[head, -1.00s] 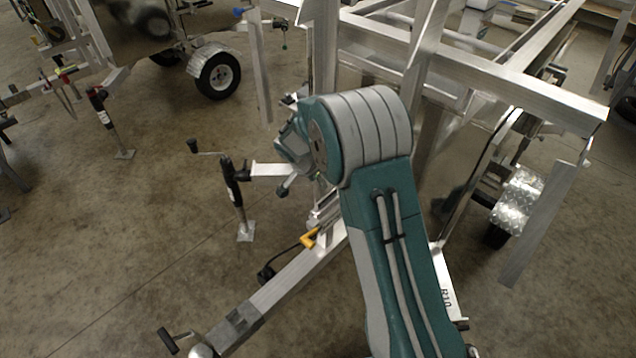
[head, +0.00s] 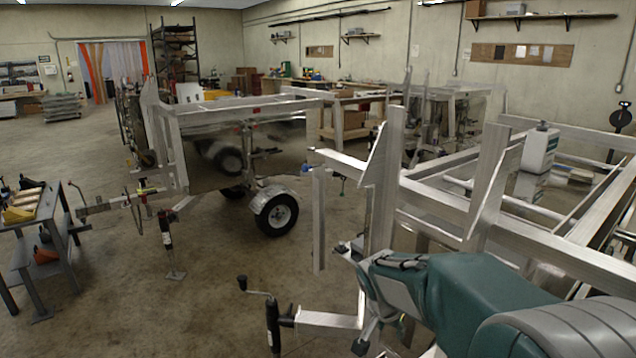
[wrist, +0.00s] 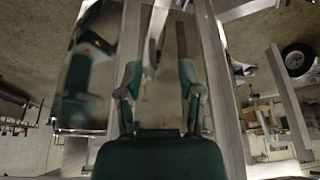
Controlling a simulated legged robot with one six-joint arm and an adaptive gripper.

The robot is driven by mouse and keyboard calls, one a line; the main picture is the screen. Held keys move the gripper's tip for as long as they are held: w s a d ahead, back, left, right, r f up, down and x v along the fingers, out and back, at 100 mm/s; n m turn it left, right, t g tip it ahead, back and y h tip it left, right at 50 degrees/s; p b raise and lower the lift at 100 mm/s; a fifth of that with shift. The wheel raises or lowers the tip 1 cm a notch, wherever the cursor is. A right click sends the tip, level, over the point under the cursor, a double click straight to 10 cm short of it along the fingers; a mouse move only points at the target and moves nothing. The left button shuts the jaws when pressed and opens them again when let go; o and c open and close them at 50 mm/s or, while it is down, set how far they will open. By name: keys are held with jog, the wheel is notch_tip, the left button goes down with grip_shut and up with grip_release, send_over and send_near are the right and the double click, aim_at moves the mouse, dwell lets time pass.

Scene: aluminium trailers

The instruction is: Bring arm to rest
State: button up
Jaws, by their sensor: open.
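My teal and grey arm reaches in from the lower right of the head view, beside the near aluminium trailer frame (head: 440,200). The arm appears folded, with its elbow close to the camera and its far end by the trailer's front uprights. In the wrist view my gripper (wrist: 160,95) has its two fingers spread apart, with nothing between them. Metal beams and a reflective panel (wrist: 88,70) lie beyond the fingers. How far the fingers are from the trailer is hard to tell.
A jack with a crank (head: 271,320) stands left of my arm. A second trailer (head: 245,150) with a black tyre (head: 276,212) stands further back. A low bench (head: 42,235) is at the left.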

jog(key=s+r+n+t+y, duration=0.1)
jog(key=s+r+n, duration=0.2)
jog(key=s, duration=0.9)
jog(key=s+r+n+t+y, duration=0.1)
jog(key=s+r+n, duration=0.3)
jog(key=s, duration=0.9)
notch_tip(320, 180, up, 2)
jog(key=shift+d+r+n+y, duration=0.15)
jog(key=shift+d+n+y, duration=0.1)
jog(key=shift+n+y, duration=0.05)
